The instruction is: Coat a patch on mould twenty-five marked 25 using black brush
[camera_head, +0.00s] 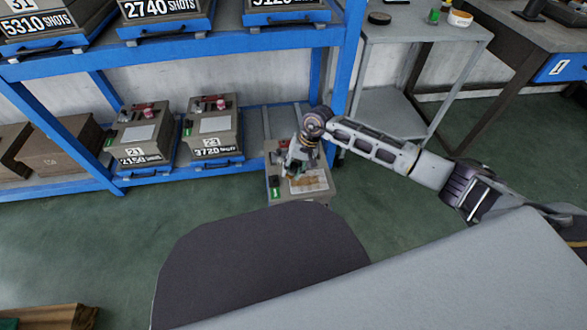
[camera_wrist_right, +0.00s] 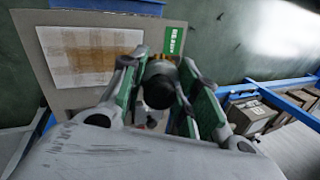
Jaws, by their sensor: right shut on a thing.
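A grey mould (camera_head: 319,196) stands at the front of the lower shelf in the head view, below my right gripper (camera_head: 297,165). Its number cannot be read from here. On its top is a pale rectangular patch (camera_head: 313,182) with brownish areas; it also shows in the wrist view (camera_wrist_right: 88,55), with uneven tan tones. In the wrist view my right gripper (camera_wrist_right: 160,75) is shut on a dark round-ended thing, apparently the black brush (camera_wrist_right: 158,93). Its bristles are hidden, so I cannot tell whether they touch the mould. My left gripper is not in view.
More moulds sit on the upper shelf. A blue upright (camera_head: 347,60) rises close to my right arm. A grey trolley (camera_head: 420,30) stands behind it.

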